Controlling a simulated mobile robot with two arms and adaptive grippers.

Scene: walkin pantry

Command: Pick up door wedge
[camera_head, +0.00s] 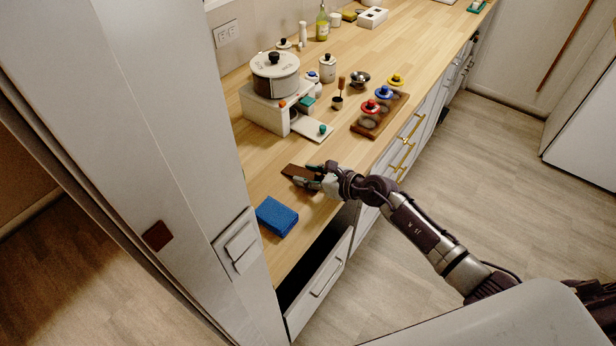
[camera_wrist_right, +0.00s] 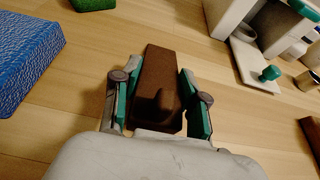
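The door wedge is a dark brown tapered block (camera_wrist_right: 158,75), in the right wrist view between the two green-padded fingers of my right gripper (camera_wrist_right: 160,80). A narrow gap shows on each side of it, and the fingers look open around it; contact near the fingertips is hard to judge. In the head view the wedge (camera_head: 294,171) is at the wooden counter's front part, with my right gripper (camera_head: 309,174) reaching it from the right. The gripper hides part of it. My left gripper is out of view.
A blue sponge (camera_head: 277,216) lies left of the wedge and also shows in the right wrist view (camera_wrist_right: 25,60). A white stand (camera_head: 262,108) bears a pot (camera_head: 275,74). A wooden rack (camera_head: 379,116) with colored-lid items stands behind. An open drawer (camera_head: 322,288) juts out below the counter.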

